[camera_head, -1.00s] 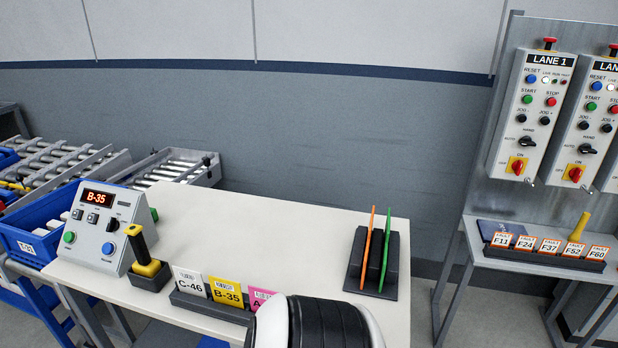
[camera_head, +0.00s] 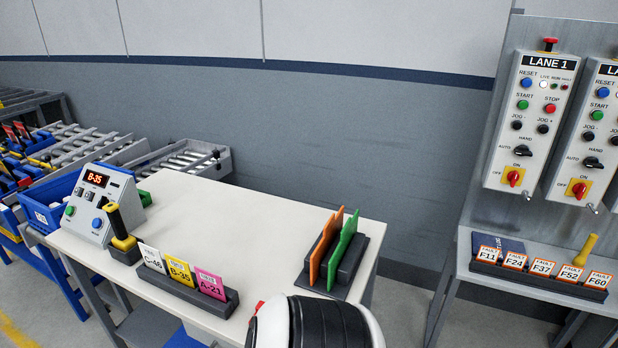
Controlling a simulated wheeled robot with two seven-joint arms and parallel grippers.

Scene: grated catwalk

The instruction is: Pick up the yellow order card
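The yellow order card (camera_head: 180,272), marked B-35, stands in a dark card holder (camera_head: 218,304) near the front edge of the white table (camera_head: 220,205). A white card (camera_head: 152,257) marked C-46 stands to its left and a pink card (camera_head: 211,284) marked A-21 to its right. A rounded black and white part of my own arm shows at the bottom, right of the holder. Neither of my grippers can be made out in the view.
A control box (camera_head: 95,205) displaying B-35 and a yellow-black handheld tool (camera_head: 121,232) stand left of the cards. A dark rack (camera_head: 349,262) with an orange and a green panel is at right. The table's middle is clear. A fault-card bench (camera_head: 520,280) stands further right.

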